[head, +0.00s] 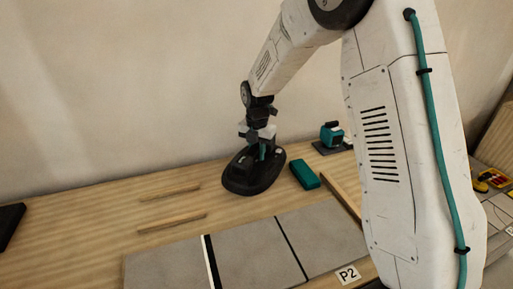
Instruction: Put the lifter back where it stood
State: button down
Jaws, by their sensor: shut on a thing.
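The lifter (240,182) is a dark, oval-based tool at the back of the wooden bench, near the wall. My gripper (262,150) points down over the middle of it and is shut on its upper part, where a bit of teal shows between the fingers. The lifter looks level. Its underside is hidden, so I cannot tell whether it rests on the wood or hangs just above it. The gripper covers part of its top.
A teal block (305,175) lies close to the lifter's right. A teal-and-black device (331,135) stands behind it. Two wooden strips (172,222) lie at left. Grey tiles (262,252) and a P2 label (348,274) are in front. Yellow tools (492,179) lie far right.

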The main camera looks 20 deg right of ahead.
aim_at(256, 160)
jog(key=shift+a+f, duration=0.2)
jog(key=shift+f, duration=2)
jog(key=shift+d+f, duration=0.15)
jog(key=shift+f, duration=0.65)
dwell(0.7)
jog(key=c, duration=1.2)
grip_release()
jog(key=shift+o, duration=0.2)
